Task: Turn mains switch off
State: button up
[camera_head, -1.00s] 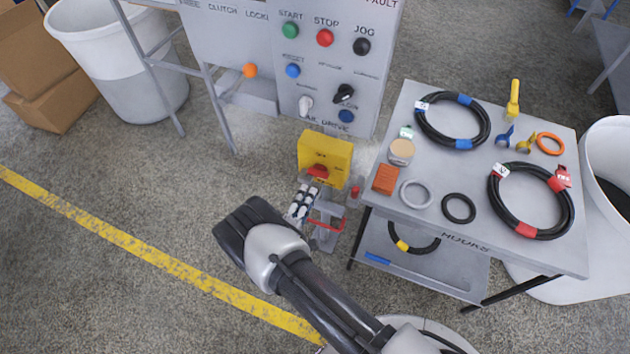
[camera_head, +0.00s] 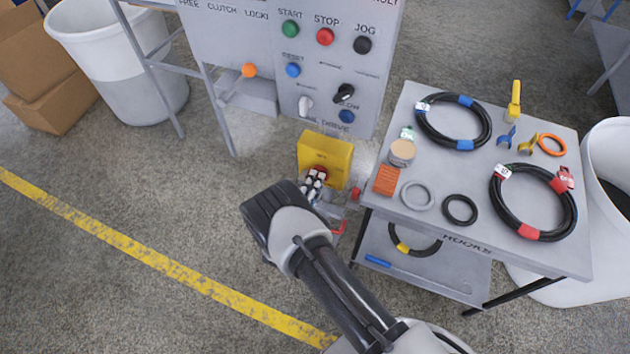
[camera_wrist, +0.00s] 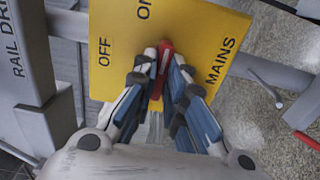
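The mains switch is a yellow box (camera_head: 325,152) low in front of the grey panel. It fills the upper part of the wrist view (camera_wrist: 205,45), with OFF at left, ON at the top edge and MAINS at right. Its red handle (camera_wrist: 164,55) stands nearly upright in that view, its upper end on the ON side, away from OFF. My gripper (camera_wrist: 164,66) is at the switch face, with one fingertip on each side of the handle and little gap. I cannot tell whether the fingers press on it. In the head view my gripper (camera_head: 316,177) covers most of the handle.
The grey control panel (camera_head: 310,70) with buttons and knobs stands behind the switch. A grey table (camera_head: 420,225) with hoses and rings is close on the right. A red-handled part (camera_head: 340,230) sits beneath the switch, partly behind my arm. Open floor lies left.

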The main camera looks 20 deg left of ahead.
jog(key=shift+n, duration=0.3)
grip_shut()
jog(key=shift+n+b, duration=3.6)
jog(key=shift+n, duration=5)
jog(key=shift+o, duration=2)
grip_release()
